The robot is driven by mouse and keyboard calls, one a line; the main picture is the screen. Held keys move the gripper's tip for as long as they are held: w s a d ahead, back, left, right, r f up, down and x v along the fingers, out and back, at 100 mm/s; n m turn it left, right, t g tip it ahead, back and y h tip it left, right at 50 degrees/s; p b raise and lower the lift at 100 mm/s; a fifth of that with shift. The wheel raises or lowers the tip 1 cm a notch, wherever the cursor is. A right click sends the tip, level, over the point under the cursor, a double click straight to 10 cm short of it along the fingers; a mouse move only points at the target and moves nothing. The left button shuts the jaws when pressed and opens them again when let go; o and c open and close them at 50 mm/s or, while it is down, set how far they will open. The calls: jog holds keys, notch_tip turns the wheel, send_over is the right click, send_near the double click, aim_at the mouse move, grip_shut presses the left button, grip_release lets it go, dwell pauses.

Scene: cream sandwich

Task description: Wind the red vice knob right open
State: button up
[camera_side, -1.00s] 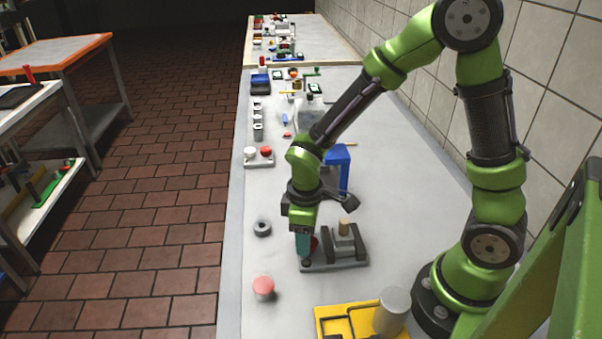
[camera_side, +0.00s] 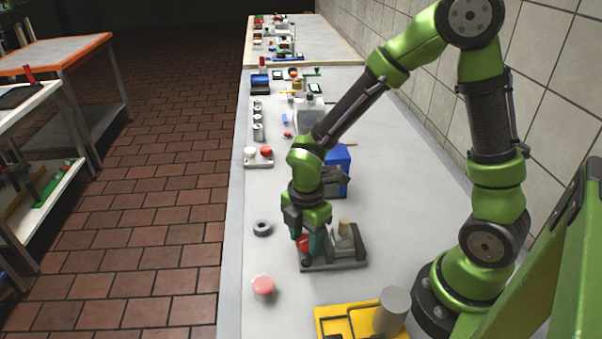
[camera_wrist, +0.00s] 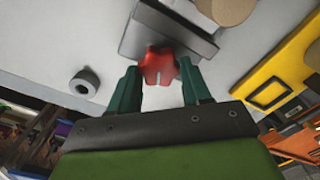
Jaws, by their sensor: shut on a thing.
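The vice (camera_side: 345,245) sits on a grey base on the bench, below my arm in the side view. A tan cylinder stands upright in it. The red knob (camera_wrist: 159,66) is at the vice's near end in the wrist view. My gripper (camera_wrist: 160,82) points down at the knob with one teal finger on each side, shut on it. In the side view the knob (camera_side: 303,243) shows between the fingers (camera_side: 308,243). The wrist view leaves the exact finger contact hard to see.
A yellow tray (camera_side: 328,312) with a grey cylinder (camera_side: 391,311) is at the front. A blue block (camera_side: 338,158) stands behind my gripper.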

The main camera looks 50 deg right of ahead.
aim_at(306, 243)
jog(key=n, duration=0.5)
jog(key=shift+s+n, duration=0.1)
jog(key=shift+n, duration=0.2)
jog(key=shift+d+n, duration=0.15)
jog(key=shift+n, duration=1.05)
jog(key=shift+d+n, duration=0.1)
jog(key=shift+n, duration=0.3)
jog(key=o, duration=0.8)
jog(key=shift+a, duration=0.35)
jog(key=shift+s+a+r, duration=0.1)
jog(key=shift+a+r, duration=0.05)
jog(key=shift+r, duration=9.6)
